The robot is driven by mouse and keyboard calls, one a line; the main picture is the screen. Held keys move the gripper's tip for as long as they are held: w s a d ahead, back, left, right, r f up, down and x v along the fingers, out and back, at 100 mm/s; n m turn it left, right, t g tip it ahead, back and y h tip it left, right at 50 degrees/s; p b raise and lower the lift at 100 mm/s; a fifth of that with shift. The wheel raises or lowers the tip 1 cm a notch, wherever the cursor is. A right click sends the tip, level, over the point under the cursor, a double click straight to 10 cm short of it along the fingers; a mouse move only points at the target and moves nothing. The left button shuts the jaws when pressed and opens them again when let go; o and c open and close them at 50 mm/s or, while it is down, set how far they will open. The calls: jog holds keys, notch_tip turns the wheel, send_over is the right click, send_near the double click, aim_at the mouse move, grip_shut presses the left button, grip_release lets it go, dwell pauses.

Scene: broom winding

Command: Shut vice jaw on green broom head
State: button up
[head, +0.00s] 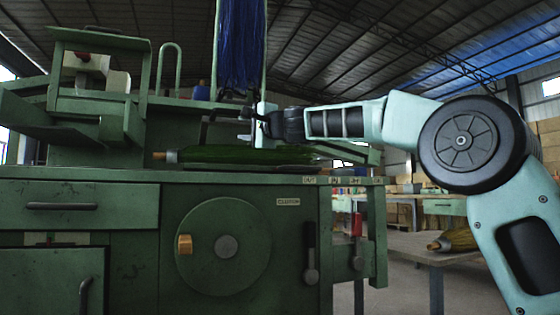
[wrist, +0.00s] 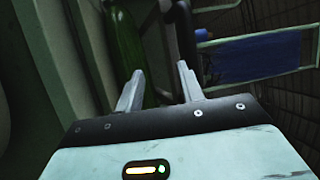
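The green broom head (head: 235,155) lies sideways on the green machine's top, with a tan handle end at its left. It also shows in the wrist view (wrist: 127,45), beyond the left finger. My gripper (head: 248,130) is just above and behind the broom head at its right part. In the wrist view my gripper (wrist: 160,78) has its two fingers apart, with nothing seen between them. A dark upright bar (wrist: 184,35) stands beyond the right finger; I cannot tell whether it is the vice jaw. Dark rods near my gripper are too small to make out.
Blue strands (head: 240,45) hang in a frame above the machine. A yellowish broom (head: 455,240) lies on a table at the right. A green bracket (head: 80,100) stands at the left.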

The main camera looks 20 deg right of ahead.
jog(key=s+d+f+b, duration=0.3)
jog(key=s+f+b, duration=0.1)
jog(key=s+f, duration=0.1)
jog(key=s+d+f+b, duration=0.3)
jog(key=s+f+b, duration=0.1)
jog(key=s, duration=0.4)
jog(key=shift+s+d+f+b, duration=0.25)
jog(key=shift+f+b, duration=0.1)
jog(key=shift+f, duration=0.3)
dwell(1.0)
dwell(0.5)
